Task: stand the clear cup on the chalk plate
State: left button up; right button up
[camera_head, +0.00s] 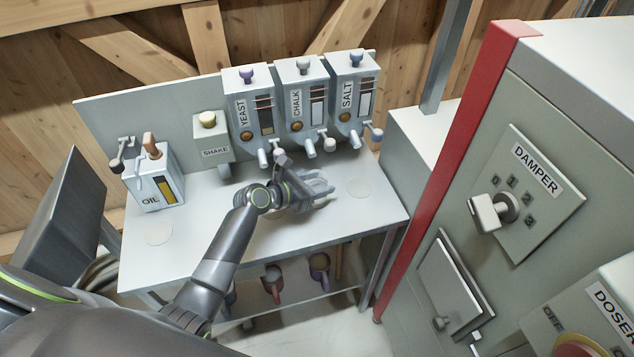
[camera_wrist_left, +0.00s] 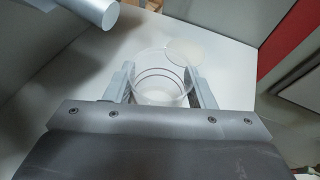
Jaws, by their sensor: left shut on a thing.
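The clear cup (camera_wrist_left: 163,85) is held between the two fingers of my left gripper (camera_wrist_left: 160,82). It looks upright and see-through. In the head view my left gripper (camera_head: 312,188) is low over the worktable, in front of the dispensers, and the cup is hard to make out there. A pale round plate (camera_head: 359,188) lies on the table to the right of the gripper. A pale disc (camera_wrist_left: 200,52) also shows just beyond the cup in the left wrist view. I cannot tell which plate is the chalk one, nor whether the cup touches the table. My right gripper is not in view.
The yeast (camera_head: 249,105), chalk (camera_head: 302,95) and salt (camera_head: 351,90) dispensers stand behind the gripper, spouts overhanging the table (camera_head: 200,255). The oil box (camera_head: 153,180) and another round plate (camera_head: 159,232) are at the left. A red-edged cabinet (camera_head: 455,150) stands at the right.

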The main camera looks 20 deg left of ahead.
pick_arm(q)
jog(key=shift+f, duration=0.2)
jog(key=o, duration=1)
jog(key=shift+r, duration=0.15)
jog(key=v, duration=1.2)
jog(key=shift+p, duration=0.3)
